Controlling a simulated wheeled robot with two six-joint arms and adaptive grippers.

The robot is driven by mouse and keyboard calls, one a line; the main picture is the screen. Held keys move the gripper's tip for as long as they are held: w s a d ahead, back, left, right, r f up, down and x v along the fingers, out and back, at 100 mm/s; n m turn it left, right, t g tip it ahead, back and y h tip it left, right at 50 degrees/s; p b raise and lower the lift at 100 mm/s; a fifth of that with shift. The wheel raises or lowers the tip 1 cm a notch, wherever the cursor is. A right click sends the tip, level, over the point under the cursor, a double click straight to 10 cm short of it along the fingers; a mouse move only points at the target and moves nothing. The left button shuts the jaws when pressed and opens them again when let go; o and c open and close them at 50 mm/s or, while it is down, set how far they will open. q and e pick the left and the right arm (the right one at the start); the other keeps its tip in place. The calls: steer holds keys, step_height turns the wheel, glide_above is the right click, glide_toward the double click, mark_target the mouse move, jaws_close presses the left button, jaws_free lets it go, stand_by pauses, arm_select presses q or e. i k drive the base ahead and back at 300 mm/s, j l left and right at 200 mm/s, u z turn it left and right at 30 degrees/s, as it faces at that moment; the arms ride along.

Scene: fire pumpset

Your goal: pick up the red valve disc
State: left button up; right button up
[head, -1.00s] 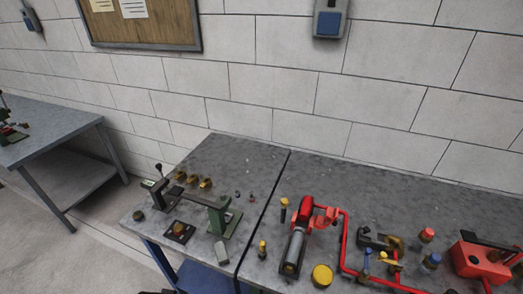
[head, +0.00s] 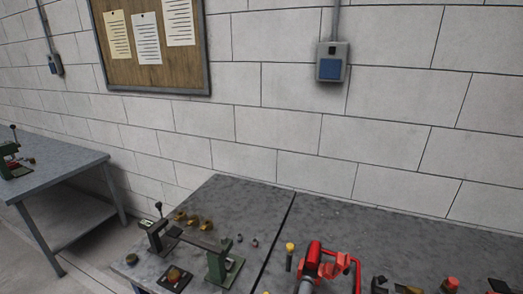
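No part that I can surely name as the red valve disc stands out in the head view. A red-topped round part (head: 450,284) shows at the bottom right, cut by the lower picture edge. It is too small to tell what it is. A red pump-like unit (head: 312,262) stands on the right bench, with red pipework (head: 343,264) beside it. Two tiny round parts lie on the left bench, a grey one (head: 239,238) and a darker one (head: 254,243). Neither of my grippers is in view.
A green-ended fixture (head: 222,262) and several brass parts (head: 193,219) are on the left bench (head: 222,200). A yellow-topped tool (head: 290,255) stands near the seam. Another bench (head: 50,163) is at far left. The back of the right bench (head: 400,240) is clear.

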mark_target(174, 276)
steer(key=j, duration=0.6)
steer(key=i+j+u, duration=0.1)
steer(key=j, duration=0.5)
steer(key=i+j, duration=0.1)
steer(key=j, duration=0.45)
steer(key=i+j+u, duration=0.1)
steer(key=j, duration=0.5)
steer(key=i+j, duration=0.1)
steer(key=j, duration=0.5)
steer(key=u, duration=0.05)
